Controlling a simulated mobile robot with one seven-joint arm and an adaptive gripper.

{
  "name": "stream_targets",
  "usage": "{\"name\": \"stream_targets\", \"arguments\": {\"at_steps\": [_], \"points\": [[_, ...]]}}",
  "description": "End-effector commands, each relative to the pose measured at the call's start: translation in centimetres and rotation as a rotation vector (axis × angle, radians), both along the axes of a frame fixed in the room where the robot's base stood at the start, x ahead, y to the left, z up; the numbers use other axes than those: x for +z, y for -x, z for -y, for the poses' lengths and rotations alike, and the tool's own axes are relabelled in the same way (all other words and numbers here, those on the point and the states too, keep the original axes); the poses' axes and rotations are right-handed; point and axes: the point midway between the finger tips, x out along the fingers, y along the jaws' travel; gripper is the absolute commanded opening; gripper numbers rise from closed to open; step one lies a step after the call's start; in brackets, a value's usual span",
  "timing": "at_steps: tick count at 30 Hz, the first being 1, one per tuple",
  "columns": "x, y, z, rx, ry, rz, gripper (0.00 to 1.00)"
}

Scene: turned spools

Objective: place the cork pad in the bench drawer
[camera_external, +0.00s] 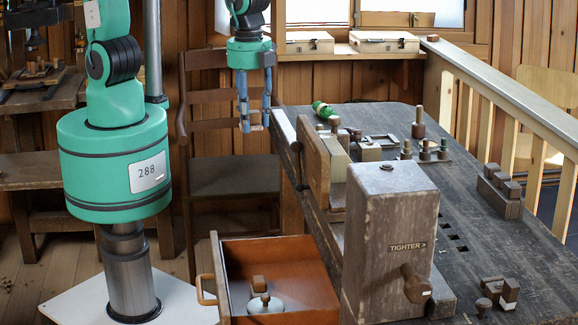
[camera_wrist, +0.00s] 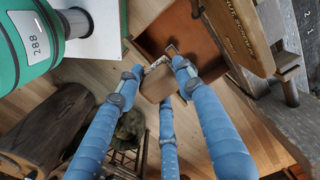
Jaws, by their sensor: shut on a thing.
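My gripper (camera_external: 254,122) has blue fingers and hangs high in the external view, left of the bench's far end. In the wrist view my gripper (camera_wrist: 158,88) is shut on a small tan block, which I take for the cork pad (camera_wrist: 157,86). Only a sliver of the pad shows between the fingertips in the external view. The bench drawer (camera_external: 325,276) is pulled open at the bottom of the external view, with an orange-brown inside. My gripper is well above and beyond it. A knobbed metal piece (camera_external: 262,301) stands in the drawer.
The wooden vise (camera_external: 390,225) stands right of the drawer, with its jaw (camera_external: 318,165) rising along the bench edge. A chair (camera_external: 235,175) stands behind and below my gripper. The bench top (camera_external: 460,215) carries spools, blocks and small tools.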

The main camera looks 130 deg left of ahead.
Motion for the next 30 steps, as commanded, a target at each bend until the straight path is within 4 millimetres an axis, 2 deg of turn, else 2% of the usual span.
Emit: {"name": "stream_targets", "arguments": {"at_steps": [1,5,15,21,27,30], "points": [[-1.8,0.3,-0.1,0.002,0.0,-0.011,0.15],[-5.4,0.4,-0.1,0.003,0.0,-0.012,0.15],[-17.4,0.4,-0.1,0.003,0.0,-0.013,0.15],[-23.5,0.3,-0.2,0.004,0.0,-0.012,0.15],[-27.4,0.2,-0.2,0.004,0.0,-0.008,0.15],[-28.5,0.2,-0.2,0.004,0.0,-0.007,0.15]]}}
